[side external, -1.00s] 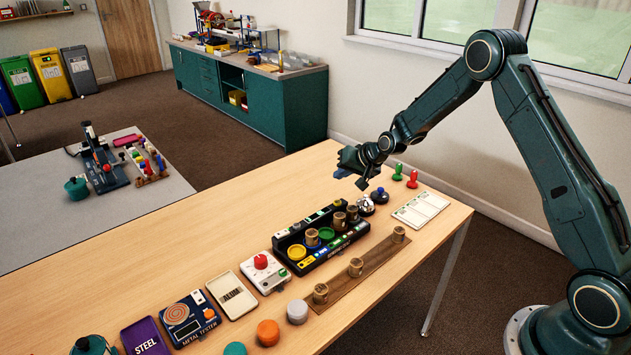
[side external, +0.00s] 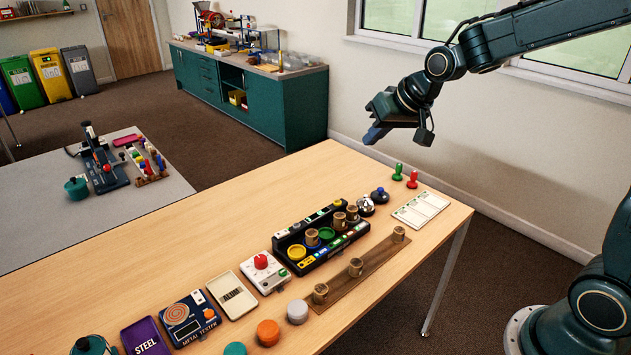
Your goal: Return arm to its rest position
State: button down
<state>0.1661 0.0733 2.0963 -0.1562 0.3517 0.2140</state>
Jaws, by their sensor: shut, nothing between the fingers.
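My gripper (side external: 375,132) is raised well above the far right part of the wooden table (side external: 225,225), near the window wall. It is shut and empty, with its fingers pointing down and to the left. My dark green arm reaches in from the right, its forearm nearly level in front of the window. Nothing on the table touches the gripper.
A black sorting tray (side external: 301,265) holds several brown cylinders, and a wooden strip (side external: 335,287) carries more. The space around the gripper is clear.

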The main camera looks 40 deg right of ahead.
jog(key=s+a+r+n, duration=0.1)
jog(key=s, duration=1.2)
jog(key=s+a+r+n+g, duration=0.1)
jog(key=s+a+r+n, duration=0.1)
jog(key=s, duration=1.1)
jog(key=shift+s+a+r+g+h, duration=0.2)
jog(key=shift+s+a+g+h, duration=0.05)
jog(key=shift+s+g+h, duration=0.1)
